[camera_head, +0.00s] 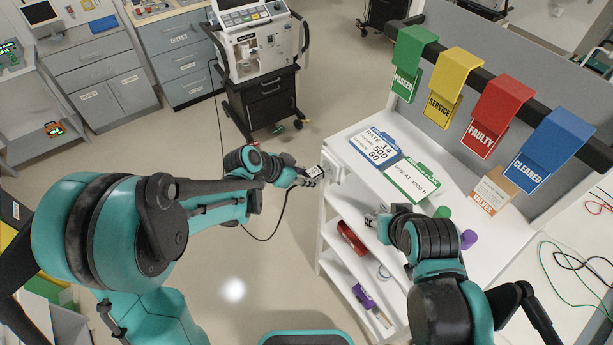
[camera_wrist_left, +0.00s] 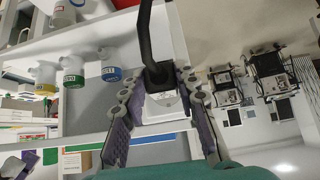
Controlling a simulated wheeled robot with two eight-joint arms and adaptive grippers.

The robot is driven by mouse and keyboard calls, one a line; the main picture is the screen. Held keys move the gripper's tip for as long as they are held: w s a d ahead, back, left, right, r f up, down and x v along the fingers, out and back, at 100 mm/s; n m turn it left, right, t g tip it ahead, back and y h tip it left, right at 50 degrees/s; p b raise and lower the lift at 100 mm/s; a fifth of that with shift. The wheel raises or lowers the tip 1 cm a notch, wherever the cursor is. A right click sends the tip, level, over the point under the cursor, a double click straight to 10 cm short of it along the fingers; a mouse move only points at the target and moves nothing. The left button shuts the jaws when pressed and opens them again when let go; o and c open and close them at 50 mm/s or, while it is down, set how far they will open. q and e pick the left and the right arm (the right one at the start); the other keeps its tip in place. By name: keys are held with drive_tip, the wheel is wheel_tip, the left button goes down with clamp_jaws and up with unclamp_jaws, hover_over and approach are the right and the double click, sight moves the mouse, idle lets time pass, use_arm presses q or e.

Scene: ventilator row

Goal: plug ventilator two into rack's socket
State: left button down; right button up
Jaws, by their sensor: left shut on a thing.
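My left gripper (camera_head: 314,176) is shut on the plug of a black cable, at the left side of the white rack (camera_head: 322,225). In the left wrist view the black plug (camera_wrist_left: 157,76) sits between my left gripper's purple-padded fingers (camera_wrist_left: 160,112), with a pale block by it. A white box-like fitting (camera_head: 331,163), perhaps the socket, is close to the fingertips; whether the plug touches it or is in it is hidden. The cable (camera_head: 283,212) hangs in a loop to the floor and runs up towards a ventilator (camera_head: 258,40) on a dark cart. My right gripper (camera_head: 376,215) is over the rack's front edge, its jaws unclear.
Cards (camera_head: 375,145) lie on the rack top. Coloured tags (camera_head: 497,115) hang from a dark rail behind. A red item (camera_head: 351,238) and a purple item (camera_head: 363,296) lie on the lower shelves. Grey cabinets (camera_head: 100,70) stand at the back left. The floor between is mostly clear.

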use_arm(q)
drive_tip(key=shift+w+d, duration=0.65)
drive_tip(key=shift+d, duration=0.3)
idle(0.9)
drive_tip(key=c, duration=1.4)
unclamp_jaws()
drive_tip(key=o, duration=0.3)
drive_tip(key=shift+o, duration=0.2)
drive_tip(key=v, duration=1.2)
drive_tip(key=s+a+f+n+t+y+b, duration=0.2)
drive_tip(key=s+a+f+n+y+b, duration=0.5)
drive_tip(key=s+a+f+n+b, duration=0.4)
drive_tip(key=s+a+f+b, duration=0.3)
drive_tip(key=s, duration=0.1)
drive_tip(key=shift+s+f+b, duration=0.3)
drive_tip(key=shift+f+b, duration=0.1)
